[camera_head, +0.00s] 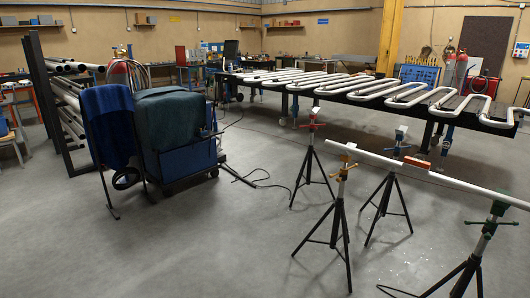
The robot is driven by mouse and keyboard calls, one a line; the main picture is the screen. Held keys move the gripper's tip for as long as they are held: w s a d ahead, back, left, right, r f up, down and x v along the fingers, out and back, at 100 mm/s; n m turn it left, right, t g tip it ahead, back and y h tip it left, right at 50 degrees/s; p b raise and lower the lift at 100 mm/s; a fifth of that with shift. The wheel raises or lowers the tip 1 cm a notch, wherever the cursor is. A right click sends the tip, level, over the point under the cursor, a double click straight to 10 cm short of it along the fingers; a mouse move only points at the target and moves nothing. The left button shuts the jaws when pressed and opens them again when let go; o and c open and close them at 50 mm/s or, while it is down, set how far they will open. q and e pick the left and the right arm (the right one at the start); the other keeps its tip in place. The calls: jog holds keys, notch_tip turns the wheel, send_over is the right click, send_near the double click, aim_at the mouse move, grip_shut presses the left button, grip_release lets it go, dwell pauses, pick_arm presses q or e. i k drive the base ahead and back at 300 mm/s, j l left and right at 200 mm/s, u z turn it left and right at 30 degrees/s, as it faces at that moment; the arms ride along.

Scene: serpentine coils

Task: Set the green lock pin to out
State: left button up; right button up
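A tripod stand with green fittings (490,225) stands at the lower right, partly cut off by the frame's bottom edge. Small green parts show on its upper post below a green head. The lock pin is too small to make out clearly, and I cannot tell whether it is in or out. A long white pipe (450,181) runs over this stand's head. Neither of my grippers is in view.
Tripod stands with yellow (343,172), red (313,127) and blue (398,148) fittings stand nearby, legs spread. An orange object (417,162) sits at the pipe. A long table (345,97) bears serpentine coils behind. A draped cart (180,140) stands left. The floor between is open.

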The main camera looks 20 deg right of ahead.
aim_at(487, 236)
jog(key=i+l+z, duration=0.3)
jog(key=z, duration=0.2)
jog(key=i+l+z, duration=0.1)
jog(key=i+z, duration=0.9)
jog(key=i+j+z, duration=0.15)
jog(key=i+z, duration=0.15)
jog(key=z, duration=0.2)
